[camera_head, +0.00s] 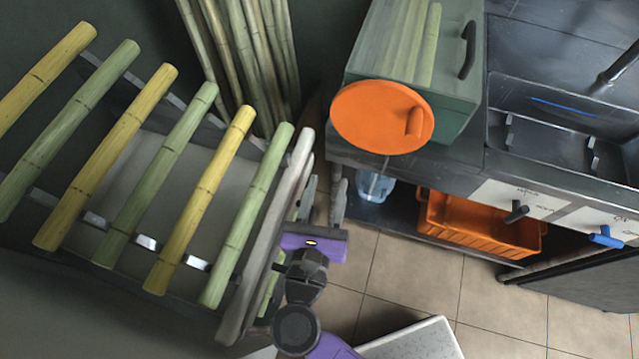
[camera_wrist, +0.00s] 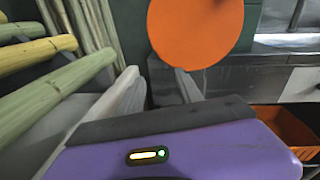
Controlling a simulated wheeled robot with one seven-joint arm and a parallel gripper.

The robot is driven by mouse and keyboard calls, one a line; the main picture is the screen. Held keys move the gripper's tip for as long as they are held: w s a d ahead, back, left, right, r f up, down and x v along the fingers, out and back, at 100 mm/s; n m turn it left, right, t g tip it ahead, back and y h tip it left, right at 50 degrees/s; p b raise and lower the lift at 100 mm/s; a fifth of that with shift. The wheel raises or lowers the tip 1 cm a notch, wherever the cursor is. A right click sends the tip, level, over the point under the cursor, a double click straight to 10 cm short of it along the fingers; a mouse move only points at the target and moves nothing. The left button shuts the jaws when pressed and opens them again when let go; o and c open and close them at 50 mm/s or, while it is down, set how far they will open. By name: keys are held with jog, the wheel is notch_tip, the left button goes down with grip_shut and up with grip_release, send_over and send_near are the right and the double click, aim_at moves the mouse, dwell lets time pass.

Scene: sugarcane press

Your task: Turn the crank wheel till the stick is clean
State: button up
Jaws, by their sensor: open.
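The crank wheel (camera_head: 372,118) is a plain orange disc with a short orange knob (camera_head: 415,121) on its right side. It sits on the front of the green press box (camera_head: 455,110). It also shows at the top of the wrist view (camera_wrist: 195,30), where its knob is not clear. Pale green sticks (camera_head: 410,45) show on top of the press; I cannot tell which one is the task's stick or how clean it is. My gripper (camera_head: 325,186) is open and empty, below and left of the wheel, apart from it.
More canes (camera_head: 250,50) lean behind. A dark counter (camera_head: 545,165) is at right, with an orange crate (camera_head: 475,232) and a clear container (camera_head: 374,186) below.

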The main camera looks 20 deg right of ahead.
jog(key=shift+w+a+r+y, duration=0.2)
jog(key=shift+a+r+y, duration=0.1)
jog(key=shift+a+r, duration=0.35)
dwell(0.9)
jog(key=s+r+n+t+y, duration=0.25)
jog(key=r+n, duration=0.35)
jog(key=n, duration=0.3)
jog(key=s+r+n+t+y, duration=0.15)
jog(key=r+n+t, duration=0.35)
jog(key=n, duration=0.5)
jog(key=s+d+f+n+g+y+p, duration=0.1)
jog(key=s+d+n+g, duration=0.3)
jog(key=s+n, duration=0.6)
jog(key=s+d+f+n+g+y+p, duration=0.2)
jog(key=s+d+n+g+y, duration=0.1)
jog(key=s+d+n, duration=0.4)
jog(key=s+n, duration=0.3)
jog(key=n, duration=0.1)
jog(key=shift+g+p, duration=0.3)
jog(key=shift+g, duration=0.05)
jog(key=shift+w, duration=0.1)
